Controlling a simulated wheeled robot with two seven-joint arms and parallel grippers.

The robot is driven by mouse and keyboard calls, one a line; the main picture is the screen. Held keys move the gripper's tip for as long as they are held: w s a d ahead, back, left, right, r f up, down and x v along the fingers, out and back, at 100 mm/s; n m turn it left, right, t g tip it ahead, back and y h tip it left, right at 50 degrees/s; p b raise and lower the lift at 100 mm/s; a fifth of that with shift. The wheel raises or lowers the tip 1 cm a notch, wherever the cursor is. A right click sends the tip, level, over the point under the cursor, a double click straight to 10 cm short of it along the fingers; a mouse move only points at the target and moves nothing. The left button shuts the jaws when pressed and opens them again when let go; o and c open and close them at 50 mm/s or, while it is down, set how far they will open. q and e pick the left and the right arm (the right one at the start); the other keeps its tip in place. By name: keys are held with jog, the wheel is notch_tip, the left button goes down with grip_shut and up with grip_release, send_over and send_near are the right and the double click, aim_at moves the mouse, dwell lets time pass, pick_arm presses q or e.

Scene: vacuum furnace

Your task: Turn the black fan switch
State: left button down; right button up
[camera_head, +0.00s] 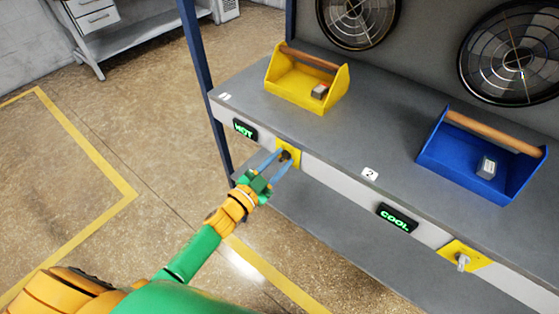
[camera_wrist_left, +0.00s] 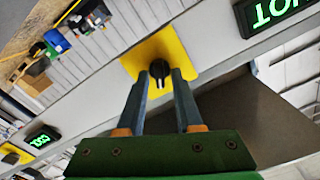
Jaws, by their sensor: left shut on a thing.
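The black fan switch (camera_head: 285,156) sits on a yellow plate (camera_head: 294,150) on the front edge of the bench, just right of the HOT sign. In the left wrist view the switch (camera_wrist_left: 160,70) is a black knob with a pale mark, on its yellow plate (camera_wrist_left: 181,47). My left gripper (camera_head: 279,160) reaches the switch, and its fingertips are on either side of the knob, shut on it. The left wrist view shows the two fingers (camera_wrist_left: 160,82) around the knob. My right gripper is not in view.
The bench (camera_head: 352,138) carries a yellow toolbox (camera_head: 290,85) and a blue toolbox (camera_head: 447,155), each with a small block inside. Fans stand behind them. A COOL sign (camera_head: 397,218) and a second, pale switch (camera_head: 463,262) are further right. The floor at left is open.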

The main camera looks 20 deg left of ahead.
pick_arm(q)
jog(key=shift+m, duration=0.4)
jog(key=c, duration=0.9)
grip_release()
jog(key=v, duration=0.7)
jog(key=shift+b, duration=0.3)
